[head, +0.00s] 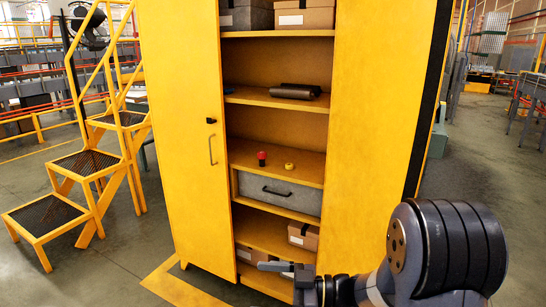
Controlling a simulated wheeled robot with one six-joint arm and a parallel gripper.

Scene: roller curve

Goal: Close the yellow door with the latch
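The yellow cabinet stands in front of me with its shelves exposed in the middle. A yellow door panel (182,135) is on its left side, with a small black latch (211,121) near the panel's right edge and a thin vertical handle (211,150) below it. Another yellow panel (382,120) is to the right of the shelves and carries no visible latch. My gripper (275,267) is low in front of the bottom shelves, pointing left, apart from the latch and well below it. Whether its fingers are apart is unclear from this side.
The shelves hold boxes, a dark cylinder (295,91), a red item (262,158), a yellow item (289,167) and a grey drawer (279,192). Yellow steps (88,161) stand left of the cabinet. Yellow floor marking (178,288) runs below it. Open floor lies to the right.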

